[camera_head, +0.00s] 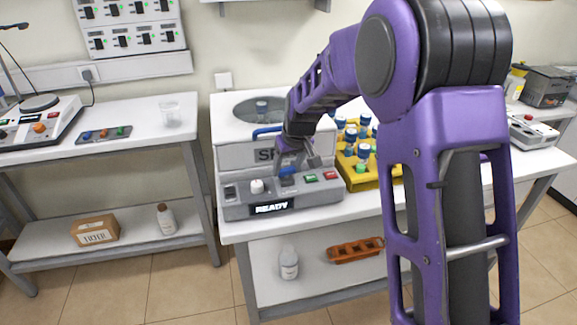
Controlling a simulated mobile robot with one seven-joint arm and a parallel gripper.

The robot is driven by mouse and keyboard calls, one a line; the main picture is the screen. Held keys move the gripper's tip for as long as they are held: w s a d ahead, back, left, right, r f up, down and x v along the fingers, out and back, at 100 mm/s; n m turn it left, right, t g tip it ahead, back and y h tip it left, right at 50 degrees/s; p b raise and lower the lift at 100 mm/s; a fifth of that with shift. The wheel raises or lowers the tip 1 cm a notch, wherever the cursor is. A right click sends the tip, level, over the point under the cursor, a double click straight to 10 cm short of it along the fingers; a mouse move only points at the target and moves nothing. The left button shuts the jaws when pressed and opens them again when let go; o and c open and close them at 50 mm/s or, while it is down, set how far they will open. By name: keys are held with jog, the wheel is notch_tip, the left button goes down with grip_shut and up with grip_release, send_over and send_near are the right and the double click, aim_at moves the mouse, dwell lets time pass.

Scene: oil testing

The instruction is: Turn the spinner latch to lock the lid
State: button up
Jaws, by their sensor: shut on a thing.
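The spinner (235,157) is a white box with a grey control panel (238,212) in front. Its display reads READY. The lid's round window (246,112) is on top, with a bottle (261,108) showing in it, and a blue handle (268,131) is at the front. The blue latch (287,171) is on the panel's raised part, between a white knob (257,186) and green and red buttons. My gripper (289,166) points down, shut on the blue latch. The fingers partly hide the latch, so its turn angle cannot be told. My arm hides part of the spinner's right side.
A yellow rack (362,181) with several blue- and green-capped bottles stands just right of the spinner. A separate table (125,128) with instruments stands left, across a gap.

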jog(key=shift+a+m+h, duration=0.1)
jog(key=shift+m+h, duration=0.3)
jog(key=shift+m, duration=0.6)
jog(key=o, duration=1.4)
jog(key=shift+c, duration=0.2)
jog(key=p+v, duration=0.1)
jog(key=v, duration=1.6)
jog(key=shift+s+r, duration=0.15)
jog(key=shift+s, duration=0.05)
